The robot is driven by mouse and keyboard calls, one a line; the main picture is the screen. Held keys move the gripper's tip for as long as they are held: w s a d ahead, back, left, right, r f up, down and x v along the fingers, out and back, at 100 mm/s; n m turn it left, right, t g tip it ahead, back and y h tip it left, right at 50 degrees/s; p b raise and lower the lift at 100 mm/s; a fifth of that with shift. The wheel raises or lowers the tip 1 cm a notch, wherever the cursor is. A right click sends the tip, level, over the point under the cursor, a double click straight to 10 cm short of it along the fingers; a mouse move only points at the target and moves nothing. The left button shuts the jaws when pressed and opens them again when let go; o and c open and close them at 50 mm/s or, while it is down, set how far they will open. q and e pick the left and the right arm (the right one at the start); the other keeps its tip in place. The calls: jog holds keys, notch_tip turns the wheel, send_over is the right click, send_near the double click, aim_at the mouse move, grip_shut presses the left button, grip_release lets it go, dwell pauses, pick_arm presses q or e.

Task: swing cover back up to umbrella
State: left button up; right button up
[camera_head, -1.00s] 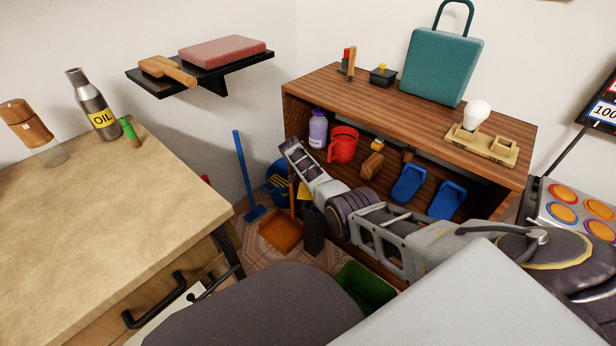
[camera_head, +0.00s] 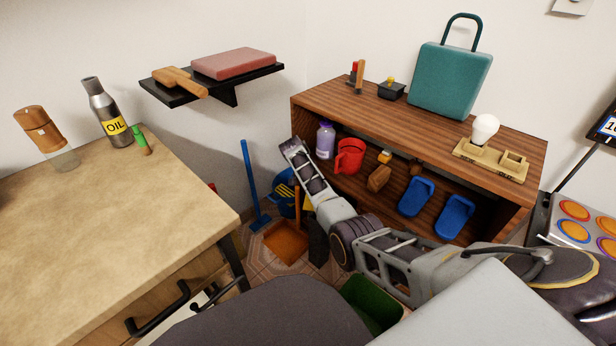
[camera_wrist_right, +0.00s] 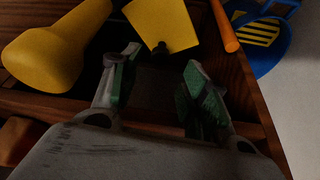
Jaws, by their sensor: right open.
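I cannot make out an umbrella or a cover in either view. My right arm reaches in from the right in the head view, in front of the wooden shelf unit (camera_head: 535,180). My right gripper (camera_wrist_right: 160,88) shows in the right wrist view with its two green-padded fingers apart and nothing between them. Just beyond the fingers are a yellow flat piece (camera_wrist_right: 162,20) and a rounded yellow object (camera_wrist_right: 45,50), close to dark wood. I cannot tell whether either touches the gripper. My left gripper is not in view.

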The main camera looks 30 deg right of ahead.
jog(key=shift+v, duration=3)
pick_arm(q)
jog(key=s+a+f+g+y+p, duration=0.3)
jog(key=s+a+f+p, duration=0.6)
jog(key=p, duration=1.2)
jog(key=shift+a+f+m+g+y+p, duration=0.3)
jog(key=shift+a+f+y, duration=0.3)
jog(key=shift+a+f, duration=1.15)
pick_arm(e)
notch_tip(320, 180, up, 22)
jog(key=shift+f, duration=0.2)
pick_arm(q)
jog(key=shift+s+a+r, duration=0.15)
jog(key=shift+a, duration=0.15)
pick_arm(e)
jog(key=shift+r, duration=0.2)
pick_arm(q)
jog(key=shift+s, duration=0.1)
